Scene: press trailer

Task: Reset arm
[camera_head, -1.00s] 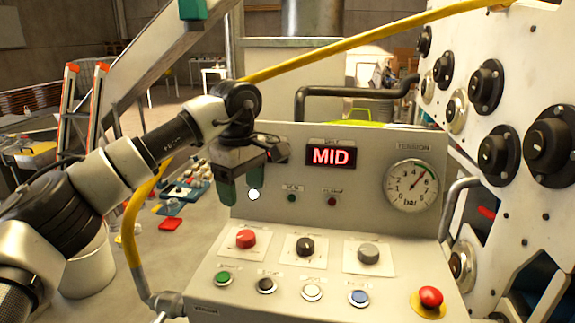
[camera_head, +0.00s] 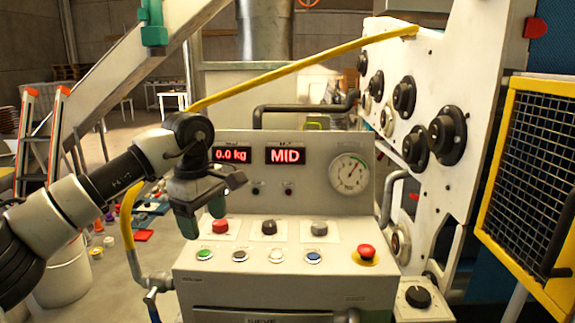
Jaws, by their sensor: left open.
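My left arm comes in from the left, and its left gripper (camera_head: 203,222) hangs in front of the left side of the grey control panel (camera_head: 310,207). Its green-tipped fingers point down, apart and empty, just above and left of the red knob (camera_head: 220,226). Whether a finger touches the panel cannot be told. The panel has a red "0.0 kg" display (camera_head: 231,155), a red "MID" display (camera_head: 286,156) and a round gauge (camera_head: 349,174). My right gripper is not in view.
A red mushroom button (camera_head: 367,251) is at the panel's right. A yellow-framed mesh guard (camera_head: 497,131) and a white panel with black knobs (camera_head: 447,134) stand at the right. A yellow hose (camera_head: 300,72) crosses above. A ladder (camera_head: 60,115) stands behind left.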

